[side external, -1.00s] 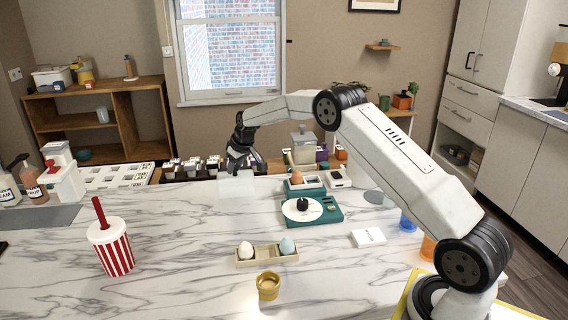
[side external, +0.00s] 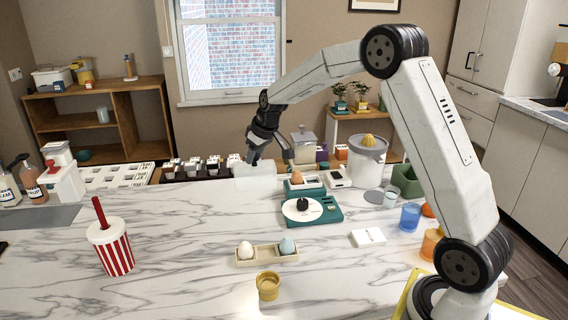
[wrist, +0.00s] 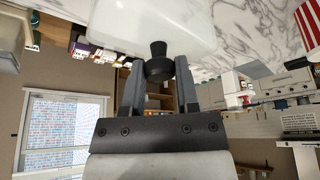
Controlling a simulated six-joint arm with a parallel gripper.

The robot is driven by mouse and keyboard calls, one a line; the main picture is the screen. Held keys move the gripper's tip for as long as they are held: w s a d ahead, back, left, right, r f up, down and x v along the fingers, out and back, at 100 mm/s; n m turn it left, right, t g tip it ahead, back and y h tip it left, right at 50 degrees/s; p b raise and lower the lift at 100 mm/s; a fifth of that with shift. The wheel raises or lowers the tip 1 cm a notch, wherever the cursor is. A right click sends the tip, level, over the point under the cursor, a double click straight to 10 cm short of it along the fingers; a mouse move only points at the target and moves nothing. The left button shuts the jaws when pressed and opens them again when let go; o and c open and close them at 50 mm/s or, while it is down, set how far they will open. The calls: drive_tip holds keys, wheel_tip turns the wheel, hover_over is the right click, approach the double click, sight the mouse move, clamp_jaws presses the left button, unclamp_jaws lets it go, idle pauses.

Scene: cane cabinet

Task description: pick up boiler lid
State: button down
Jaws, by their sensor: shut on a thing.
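The boiler lid (side external: 255,174) is a translucent, whitish box-like cover. It hangs under my gripper (side external: 266,154) near the far edge of the marble counter. In the wrist view the lid's pale body (wrist: 150,25) fills the top, and its black knob (wrist: 158,67) sits between the two fingers of my gripper (wrist: 158,72), which is shut on it. The lid's lower edge looks above the counter, though its exact height is hard to tell. A teal device (side external: 325,212) with a round white plate and a dark knob stands on the counter to the right.
Beside the teal device are a smaller teal piece (side external: 304,188) with a brown egg and a white juicer (side external: 366,168). An egg tray (side external: 267,259), yellow cup (side external: 267,287) and striped cup (side external: 111,250) stand nearer. The counter's left-middle is clear.

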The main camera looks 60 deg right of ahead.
drive_tip(key=shift+s+a+r, duration=0.15)
drive_tip(key=shift+s+r, duration=0.15)
drive_tip(key=shift+s, duration=0.3)
drive_tip(key=shift+s+a+r, duration=0.15)
drive_tip(key=shift+s+r, duration=0.1)
drive_tip(key=shift+s, duration=0.35)
drive_tip(key=shift+d, duration=0.15)
drive_tip(key=s+d, duration=0.3)
drive_tip(key=d, duration=1.5)
drive_tip(key=shift+s+d, duration=0.15)
drive_tip(key=shift+d, duration=0.1)
drive_tip(key=shift+f, duration=0.2)
drive_tip(key=shift+f, duration=0.75)
drive_tip(key=shift+f, duration=2.25)
idle(1.4)
